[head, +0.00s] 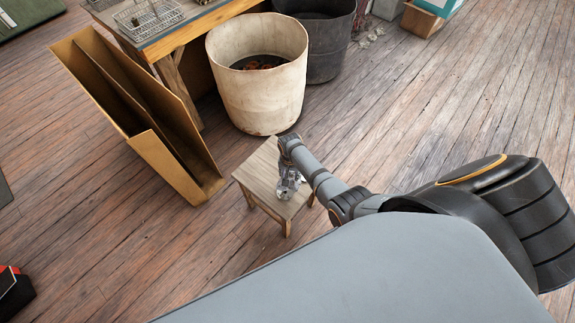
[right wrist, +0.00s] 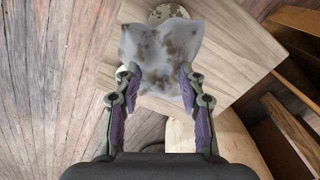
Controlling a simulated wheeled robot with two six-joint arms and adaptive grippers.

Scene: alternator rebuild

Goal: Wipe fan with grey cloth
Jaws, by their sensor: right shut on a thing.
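My right gripper (head: 287,190) reaches down over a small wooden stool (head: 258,168). In the right wrist view, its fingers (right wrist: 160,80) are shut on the grey cloth (right wrist: 160,45), a thin, pale sheet with dark stains that spreads beyond the fingertips. A round, pale, mottled thing (right wrist: 168,11), likely the fan, shows at the cloth's far edge on the stool top. The cloth covers part of it, and I cannot tell whether they touch. In the head view the gripper hides the fan. My left gripper is not in view.
A large cream bin (head: 258,100) and a dark bin (head: 328,50) stand behind the stool. A brown cardboard divider box (head: 165,165) stands to its left, beside a workbench (head: 190,30) with wire baskets. The plank floor at right is mostly open.

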